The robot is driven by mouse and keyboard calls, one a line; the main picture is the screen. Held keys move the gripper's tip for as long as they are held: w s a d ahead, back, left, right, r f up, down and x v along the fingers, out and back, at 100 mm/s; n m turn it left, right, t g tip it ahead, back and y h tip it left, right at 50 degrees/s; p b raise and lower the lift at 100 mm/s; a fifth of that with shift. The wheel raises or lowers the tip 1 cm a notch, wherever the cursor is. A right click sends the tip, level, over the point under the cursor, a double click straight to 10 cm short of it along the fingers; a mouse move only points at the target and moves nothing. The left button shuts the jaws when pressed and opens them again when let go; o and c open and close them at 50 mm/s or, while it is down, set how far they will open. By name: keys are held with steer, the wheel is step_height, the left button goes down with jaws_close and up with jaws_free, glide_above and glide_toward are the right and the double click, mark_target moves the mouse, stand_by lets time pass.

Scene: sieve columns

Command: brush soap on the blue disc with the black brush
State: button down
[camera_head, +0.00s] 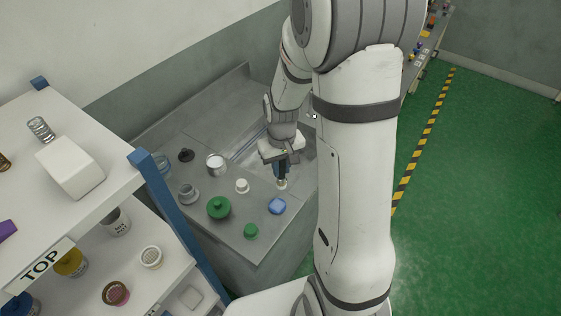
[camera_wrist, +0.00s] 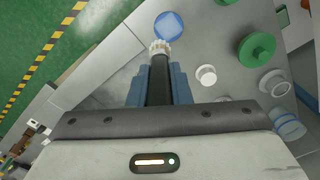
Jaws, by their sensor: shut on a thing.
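My gripper (camera_wrist: 155,88) is shut on the black brush (camera_wrist: 158,80), whose handle lies between the blue fingers. The brush's pale bristles (camera_wrist: 160,47) point away from the gripper. In the head view my gripper (camera_head: 282,167) is over the grey counter, with the bristle end (camera_head: 282,185) pointing down. The blue disc (camera_head: 277,205) lies on the counter near its front edge, just in front of the bristles, with a small gap in the picture. In the wrist view the blue disc (camera_wrist: 168,26) is just beyond the bristle tip. No soap can be made out.
On the counter (camera_head: 262,233) stand a large green piece (camera_head: 218,208), a small green one (camera_head: 250,231), a small white piece (camera_head: 242,185) and a metal pot (camera_head: 215,163). A white shelf (camera_head: 110,190) with blue posts stands left. Green floor (camera_head: 470,190) is clear right.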

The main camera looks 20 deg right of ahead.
mark_target(281, 177)
steer(key=shift+f+b, duration=2.7)
steer(key=shift+f, duration=1.3)
steer(key=shift+s+a, duration=0.15)
steer(key=shift+a, duration=0.2)
steer(key=s+a, duration=0.1)
steer(key=s+a+p, duration=0.1)
steer(key=shift+a, duration=0.3)
steer(key=shift+w+d, duration=0.6)
steer(key=shift+d, duration=0.05)
steer(key=shift+w+d+r, duration=0.1)
steer(key=shift+w+d, duration=0.2)
steer(key=shift+d, duration=0.3)
steer(key=shift+w+d+r+p, duration=0.15)
steer(key=shift+w+d+r, duration=0.05)
steer(key=shift+r, duration=0.25)
steer(key=shift+w+d+r+p, duration=0.15)
steer(key=shift+w+d+r, duration=0.05)
steer(key=shift+r, duration=0.2)
steer(key=shift+s+r+p, duration=0.25)
steer(key=shift+r+p, duration=0.25)
steer(key=shift+r, duration=0.25)
step_height(281, 177, up, 2)
steer(key=shift+w+r+p, duration=0.1)
steer(key=shift+w+p, duration=0.05)
steer(key=shift+p, duration=0.6)
steer(key=shift+r+p, duration=0.75)
steer(key=shift+r, duration=0.45)
steer(key=shift+f, duration=0.1)
